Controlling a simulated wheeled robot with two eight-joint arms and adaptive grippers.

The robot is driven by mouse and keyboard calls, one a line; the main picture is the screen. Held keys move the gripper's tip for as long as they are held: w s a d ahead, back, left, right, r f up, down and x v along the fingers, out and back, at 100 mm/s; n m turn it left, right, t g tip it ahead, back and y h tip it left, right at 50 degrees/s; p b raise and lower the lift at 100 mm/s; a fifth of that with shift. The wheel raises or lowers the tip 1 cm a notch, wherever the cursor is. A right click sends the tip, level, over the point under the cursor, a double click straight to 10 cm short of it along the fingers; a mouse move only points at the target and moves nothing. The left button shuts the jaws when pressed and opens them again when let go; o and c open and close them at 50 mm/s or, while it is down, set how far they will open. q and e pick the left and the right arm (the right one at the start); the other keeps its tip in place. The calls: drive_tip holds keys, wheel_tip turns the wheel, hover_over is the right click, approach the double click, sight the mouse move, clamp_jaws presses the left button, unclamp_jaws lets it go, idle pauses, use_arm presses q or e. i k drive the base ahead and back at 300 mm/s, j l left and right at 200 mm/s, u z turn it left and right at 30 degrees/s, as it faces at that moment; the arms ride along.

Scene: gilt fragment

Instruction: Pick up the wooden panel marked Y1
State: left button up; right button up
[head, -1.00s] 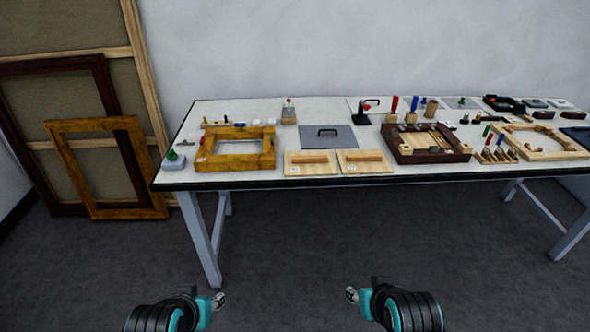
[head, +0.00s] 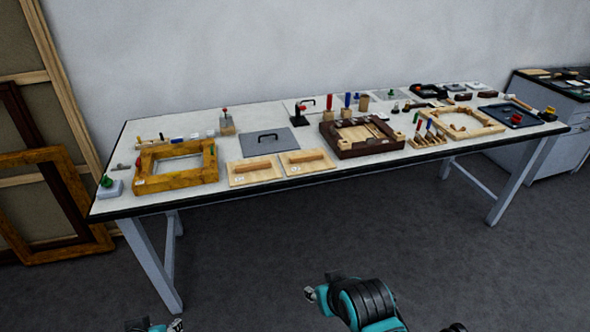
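Two light wooden panels, each with a wooden bar across it, lie side by side near the table's front edge: a left panel (head: 243,181) and a right panel (head: 296,169). Each has a small white label, too small to read, so I cannot tell which is Y1. My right gripper (head: 315,294) is at the lower middle, low in front of the table and well apart from the panels. My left gripper (head: 174,326) barely shows at the bottom edge. I cannot make out whether either is open or shut; neither touches anything on the table.
A gilt frame (head: 176,180) lies left of the panels, a grey plate with a black handle (head: 267,143) behind them, and a dark wooden tray (head: 362,149) right of them. Frames (head: 60,165) lean on the wall at left. A cabinet (head: 570,120) stands at far right. The floor in front is clear.

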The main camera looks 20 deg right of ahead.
sight(247, 171)
drive_tip(key=i+j+z, duration=0.2)
drive_tip(key=i, duration=0.25)
drive_tip(key=i+j+z, duration=0.2)
drive_tip(key=i, duration=0.2)
